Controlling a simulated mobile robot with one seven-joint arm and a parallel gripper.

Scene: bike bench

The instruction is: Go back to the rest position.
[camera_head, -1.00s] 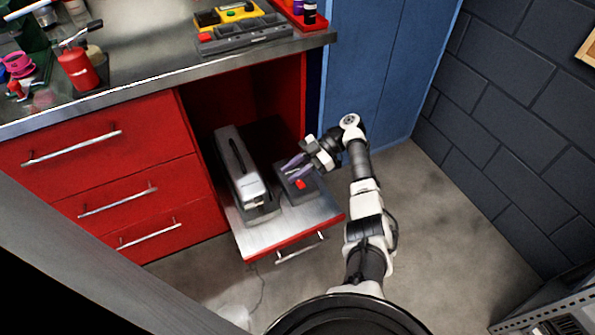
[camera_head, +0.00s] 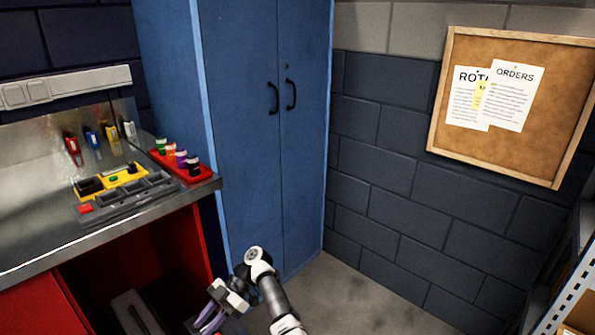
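My gripper (camera_head: 207,322) is at the bottom of the head view, left of centre, with its purple fingers pointing down and left. The two fingers look apart, with nothing seen between them. The fingertips are close to the bottom edge of the picture. My gripper is in front of the open red bay under the bench, above the pulled-out shelf. On that shelf a long grey device (camera_head: 137,312) shows only in part. The rest of the shelf is cut off below.
The steel bench top (camera_head: 30,245) holds a grey organiser with a yellow bin (camera_head: 123,178) and a red tray (camera_head: 205,180) of small bottles. A tall blue cabinet (camera_head: 250,130) stands behind my arm. A cork board (camera_head: 555,110) hangs right. Floor (camera_head: 350,295) right of my arm is clear.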

